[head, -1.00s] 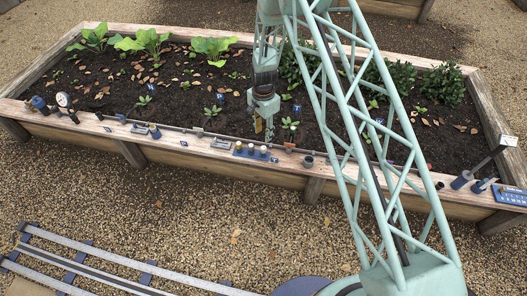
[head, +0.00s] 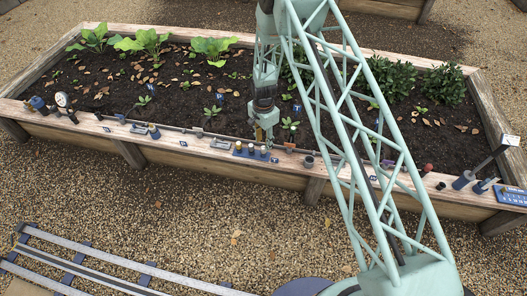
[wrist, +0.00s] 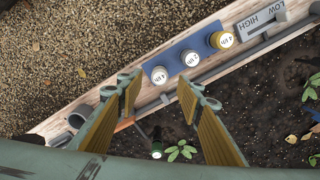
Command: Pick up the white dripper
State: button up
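Three capped drippers stand in a row on a blue plate (wrist: 176,67) on the wooden edge of the bed. In the wrist view, two have white tops, the left one (wrist: 160,75) and the middle one (wrist: 191,59); the right one has a yellow rim (wrist: 221,40). I cannot tell which white one is meant. The row also shows small in the head view (head: 251,149). My gripper (wrist: 158,86) is open and empty, its fingers spread to either side of the left white-topped dripper in the picture. It hovers above the row's end in the head view (head: 265,138); contact is not visible.
A LOW/HIGH switch plate (wrist: 265,22) lies right of the row, and a grey cup (wrist: 77,120) to the left. A thin pipe runs along the soil side. A seedling (wrist: 181,151) and a small white-topped item (wrist: 157,150) are close by.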

aim_at(263, 152)
jog(key=shift+f, duration=0.1)
jog(key=shift+f+b, duration=0.7)
jog(key=shift+f, duration=1.8)
jog(key=c, duration=0.8)
